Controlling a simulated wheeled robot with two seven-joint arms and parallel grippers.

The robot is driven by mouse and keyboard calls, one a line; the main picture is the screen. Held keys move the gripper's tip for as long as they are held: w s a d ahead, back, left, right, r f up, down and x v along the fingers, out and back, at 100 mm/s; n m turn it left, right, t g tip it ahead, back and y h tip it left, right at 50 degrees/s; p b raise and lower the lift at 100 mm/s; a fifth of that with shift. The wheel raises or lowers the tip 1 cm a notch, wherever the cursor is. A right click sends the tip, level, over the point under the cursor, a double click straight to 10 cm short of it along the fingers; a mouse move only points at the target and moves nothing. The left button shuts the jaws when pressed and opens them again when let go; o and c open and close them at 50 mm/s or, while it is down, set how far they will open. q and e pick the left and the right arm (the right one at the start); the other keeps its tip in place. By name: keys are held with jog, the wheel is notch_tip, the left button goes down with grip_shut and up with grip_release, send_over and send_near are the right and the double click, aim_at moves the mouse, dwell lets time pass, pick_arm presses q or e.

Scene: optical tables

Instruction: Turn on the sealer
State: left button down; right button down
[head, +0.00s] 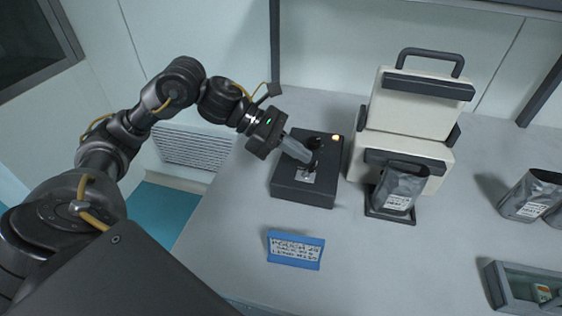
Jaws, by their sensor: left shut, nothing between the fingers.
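The sealer (408,146) is a cream machine with dark bars and a black top handle, standing at the back of the table. A dark control box (304,194) lies to its left, with a small metal switch plate and dark knob on top and a glowing orange light at its far right corner. My left gripper (306,157) reaches over this box from the left, shut and empty, its fingertips at the dark knob. I cannot tell whether they touch it. The fingers hide part of the box top. My right gripper is out of view.
A silver pouch (398,190) stands at the front of the sealer on a dark stand. More silver pouches (531,195) stand at the right. A blue-framed sign (295,250) and a grey tray (496,287) are nearer the front. The table between them is clear.

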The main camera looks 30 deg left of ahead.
pick_arm(q)
jog(key=shift+r, duration=0.25)
jog(key=shift+r+p, duration=0.35)
jog(key=shift+r, duration=0.2)
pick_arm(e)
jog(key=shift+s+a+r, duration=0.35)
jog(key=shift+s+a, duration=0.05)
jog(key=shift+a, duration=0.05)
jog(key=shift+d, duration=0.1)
pick_arm(q)
jog(key=shift+a, duration=0.15)
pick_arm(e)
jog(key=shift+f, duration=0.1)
pick_arm(q)
jog(key=s+a+r, duration=0.2)
jog(key=a+r, duration=0.3)
jog(key=r, duration=0.6)
jog(key=shift+a+r+b, duration=0.25)
jog(key=shift+r+b, duration=0.1)
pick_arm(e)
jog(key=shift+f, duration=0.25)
